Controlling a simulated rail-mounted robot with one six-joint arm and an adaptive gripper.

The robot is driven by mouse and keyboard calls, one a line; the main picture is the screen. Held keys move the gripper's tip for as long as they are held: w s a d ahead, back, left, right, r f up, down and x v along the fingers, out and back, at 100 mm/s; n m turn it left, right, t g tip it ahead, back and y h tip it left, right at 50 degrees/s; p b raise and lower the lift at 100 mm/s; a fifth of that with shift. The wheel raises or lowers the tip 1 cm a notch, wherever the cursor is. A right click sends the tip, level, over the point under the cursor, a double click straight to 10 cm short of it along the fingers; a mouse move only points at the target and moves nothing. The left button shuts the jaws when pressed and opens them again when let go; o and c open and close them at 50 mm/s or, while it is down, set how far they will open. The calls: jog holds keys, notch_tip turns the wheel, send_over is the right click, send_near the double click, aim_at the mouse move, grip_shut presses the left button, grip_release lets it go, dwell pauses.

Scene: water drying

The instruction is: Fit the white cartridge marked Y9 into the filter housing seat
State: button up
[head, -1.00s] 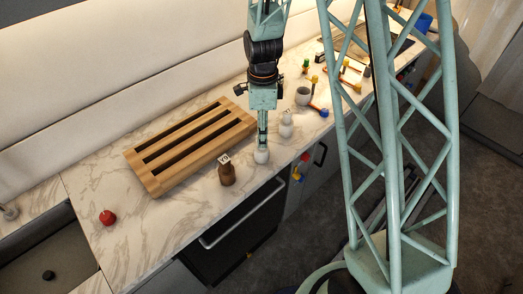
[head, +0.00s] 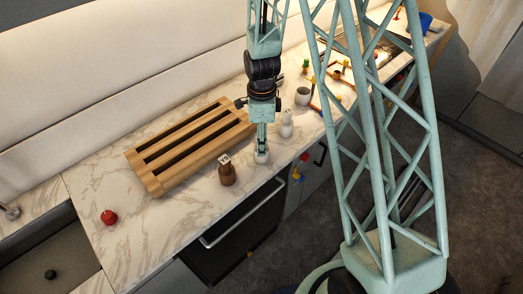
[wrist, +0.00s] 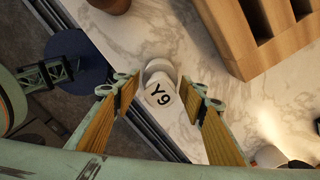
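The white cartridge marked Y9 (wrist: 161,92) stands on the marble counter near its front edge. It also shows in the head view (head: 262,158), below my gripper. My gripper (wrist: 158,86) is open, with one wood-coloured finger on each side of the cartridge and gaps visible between fingers and cartridge. In the head view my gripper (head: 262,147) points straight down over it. I cannot make out the filter housing seat for certain in either view.
A brown labelled bottle-like piece (head: 227,175) stands left of the cartridge, and another white labelled piece (head: 286,130) stands behind right. A slatted wooden rack (head: 190,145) lies behind. A grey cup (head: 302,96) and a red object (head: 108,217) are also on the counter.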

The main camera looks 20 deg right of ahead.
dwell(0.4)
jog(key=c, duration=1.1)
jog(key=shift+o, duration=0.2)
jog(key=shift+r, duration=0.2)
jog(key=shift+r+b, duration=0.35)
jog(key=shift+r, duration=1.15)
jog(key=s+d+r+b, duration=0.1)
jog(key=s+d+b, duration=0.1)
jog(key=s, duration=1.3)
jog(key=shift+s+d+r+b, duration=0.35)
jog(key=shift+s+d, duration=0.05)
jog(key=shift+d, duration=0.05)
